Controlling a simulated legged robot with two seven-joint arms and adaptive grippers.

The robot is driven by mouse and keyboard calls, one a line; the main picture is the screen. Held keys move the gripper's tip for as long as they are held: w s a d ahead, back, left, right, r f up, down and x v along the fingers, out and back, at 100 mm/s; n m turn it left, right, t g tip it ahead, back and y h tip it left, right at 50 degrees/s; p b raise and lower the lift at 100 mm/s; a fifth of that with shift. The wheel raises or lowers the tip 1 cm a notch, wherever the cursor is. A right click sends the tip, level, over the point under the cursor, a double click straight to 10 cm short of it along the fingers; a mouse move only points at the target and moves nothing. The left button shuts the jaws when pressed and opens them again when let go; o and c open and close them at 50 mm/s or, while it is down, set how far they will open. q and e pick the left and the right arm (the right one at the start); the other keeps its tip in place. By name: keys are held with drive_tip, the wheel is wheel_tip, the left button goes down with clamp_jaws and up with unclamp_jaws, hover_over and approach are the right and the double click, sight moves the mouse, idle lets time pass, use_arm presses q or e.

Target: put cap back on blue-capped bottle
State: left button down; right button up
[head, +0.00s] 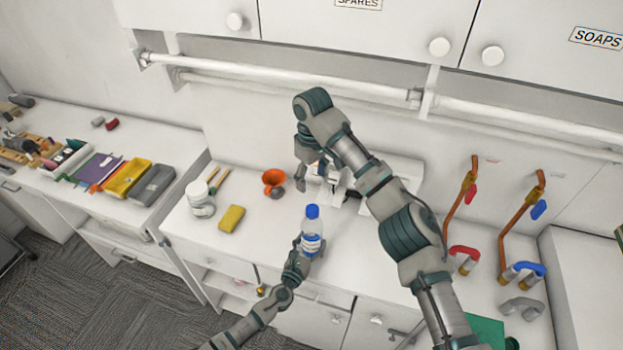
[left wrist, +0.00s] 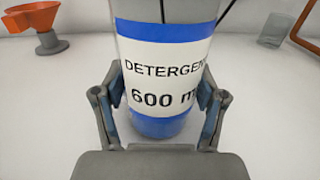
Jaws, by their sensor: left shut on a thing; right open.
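The detergent bottle (head: 311,245) stands upright near the counter's front edge, with its blue cap (head: 312,211) seen on top in the head view. Whether the cap is fully seated cannot be told. My left gripper (head: 301,257) is shut around the lower bottle. The left wrist view shows the bottle's "DETERGENT 600" label (left wrist: 160,75) between the fingers (left wrist: 160,115); its top is out of frame. My right gripper (head: 300,180) is open, pointing down behind the bottle and apart from it, partly hidden by its own arm.
An orange funnel (head: 273,179), a yellow sponge (head: 231,218) and a white tub (head: 200,198) stand left of the bottle. Orange pipes (head: 461,200) are at the right wall. A rail (head: 280,83) runs below the upper cabinets. Counter between sponge and bottle is clear.

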use_arm(q)
unclamp_jaws()
drive_tip(key=shift+f, duration=0.1)
drive_tip(key=v, duration=1.2)
drive_tip(key=shift+w+a, duration=0.1)
